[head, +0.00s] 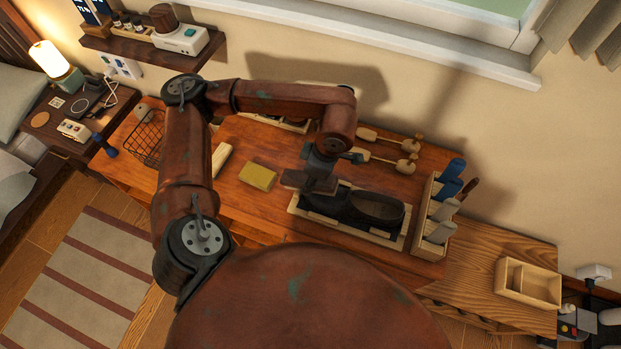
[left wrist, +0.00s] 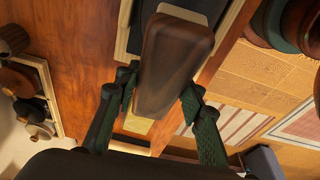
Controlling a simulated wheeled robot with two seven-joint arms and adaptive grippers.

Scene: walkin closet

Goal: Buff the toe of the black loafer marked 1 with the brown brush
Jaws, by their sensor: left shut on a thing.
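A black loafer (head: 375,208) lies in a shallow light-wood tray (head: 398,243) on the wooden bench. Its opening faces right and its toe end points left, partly hidden by my gripper. No number mark is readable. My left gripper (head: 318,178) is above the toe end, shut on the brown brush (head: 293,180). In the left wrist view, the brush (left wrist: 172,62) is a dark brown block between the green fingers (left wrist: 158,92), with the tray and dark shoe partly behind it. Whether the brush touches the shoe cannot be told. My right gripper is not in view.
A yellow block (head: 258,177) and a pale roll (head: 221,159) lie left of the tray. A wooden rack (head: 430,220) with blue and grey items stands close on its right. Wooden shoe trees (head: 385,160) lie behind. A wire basket (head: 146,137) is at the far left.

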